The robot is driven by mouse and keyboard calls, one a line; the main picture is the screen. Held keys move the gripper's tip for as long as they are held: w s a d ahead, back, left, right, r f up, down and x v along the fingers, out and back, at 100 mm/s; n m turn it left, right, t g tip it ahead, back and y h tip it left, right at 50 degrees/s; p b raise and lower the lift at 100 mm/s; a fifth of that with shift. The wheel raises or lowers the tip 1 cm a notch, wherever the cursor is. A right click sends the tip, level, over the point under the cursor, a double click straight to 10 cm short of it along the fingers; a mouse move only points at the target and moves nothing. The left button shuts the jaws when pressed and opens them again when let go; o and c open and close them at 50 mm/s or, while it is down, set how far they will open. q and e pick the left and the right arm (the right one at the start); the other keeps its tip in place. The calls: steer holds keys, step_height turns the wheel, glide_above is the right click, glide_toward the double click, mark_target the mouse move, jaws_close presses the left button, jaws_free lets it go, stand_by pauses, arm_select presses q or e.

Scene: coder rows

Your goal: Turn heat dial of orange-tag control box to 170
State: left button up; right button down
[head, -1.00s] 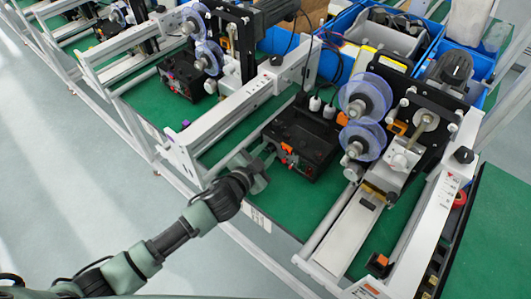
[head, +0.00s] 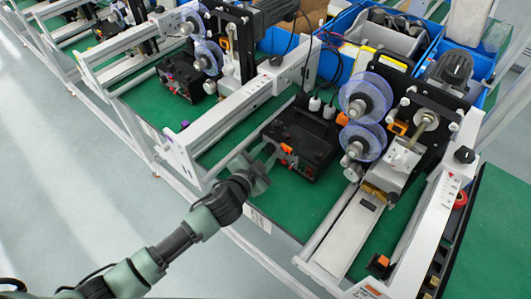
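The orange-tag control box (head: 312,138) is a black box on the green bench top, left of the clear blue reels. Orange parts (head: 286,149) show on its front face. The dial's setting is too small to read. My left gripper (head: 270,160) is at the box's front left, with its fingers pointing at the front face. I cannot tell whether it touches the box, or how far its fingers are apart. My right gripper is not in view.
Another black control box (head: 187,80) with purplish parts stands on the bench farther left. A white frame rail (head: 235,115) runs between the two stations. The labelling machine (head: 410,130) stands right of the orange-tag box. Blue bins (head: 340,22) stand behind. The floor at left is clear.

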arm_select(q)
steer(key=shift+b+v, duration=0.45)
steer(key=shift+v, duration=3.45)
